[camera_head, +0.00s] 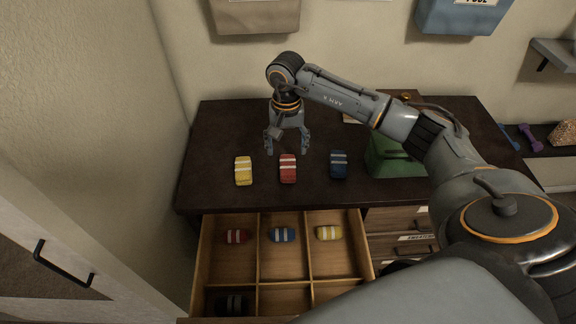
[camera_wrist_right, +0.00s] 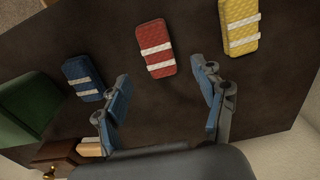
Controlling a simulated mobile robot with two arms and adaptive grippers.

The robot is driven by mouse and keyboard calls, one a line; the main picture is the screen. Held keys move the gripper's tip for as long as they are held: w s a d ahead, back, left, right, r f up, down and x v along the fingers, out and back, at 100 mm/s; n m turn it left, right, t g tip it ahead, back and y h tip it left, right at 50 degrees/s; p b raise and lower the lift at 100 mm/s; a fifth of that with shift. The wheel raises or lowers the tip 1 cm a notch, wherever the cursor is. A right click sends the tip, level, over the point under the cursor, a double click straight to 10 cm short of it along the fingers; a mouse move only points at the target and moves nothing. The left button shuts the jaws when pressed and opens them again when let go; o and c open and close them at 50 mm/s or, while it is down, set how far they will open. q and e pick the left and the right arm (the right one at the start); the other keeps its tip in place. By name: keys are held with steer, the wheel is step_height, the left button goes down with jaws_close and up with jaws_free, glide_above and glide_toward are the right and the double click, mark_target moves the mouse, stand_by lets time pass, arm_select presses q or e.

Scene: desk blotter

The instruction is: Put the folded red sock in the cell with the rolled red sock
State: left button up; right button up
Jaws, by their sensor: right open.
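The folded red sock (camera_head: 288,168), with white stripes, lies on the dark dresser top between a yellow and a dark blue sock; it also shows in the right wrist view (camera_wrist_right: 156,48). My right gripper (camera_head: 287,149) is open and empty above the dresser, just behind the red sock; in the wrist view its fingers (camera_wrist_right: 164,95) are spread, with the sock beyond the gap between them. The rolled red sock (camera_head: 236,237) lies in the back left cell of the open drawer (camera_head: 257,262). My left gripper is not in view.
A folded yellow sock (camera_head: 243,171) and folded blue sock (camera_head: 338,164) flank the red one. Rolled blue (camera_head: 283,235), yellow (camera_head: 328,233) and black (camera_head: 233,303) socks sit in other cells. A green object (camera_head: 390,157) stands at right. A wall borders the dresser at left.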

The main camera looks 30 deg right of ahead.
mark_target(288, 165)
steer(key=f, duration=0.1)
steer(key=f+p, duration=0.1)
steer(key=f, duration=0.1)
steer(key=f+p, duration=0.1)
steer(key=f, duration=0.1)
steer(key=shift+s+f, duration=0.25)
steer(key=shift+f, duration=0.2)
steer(key=c, duration=1.1)
steer(key=shift+r, duration=0.2)
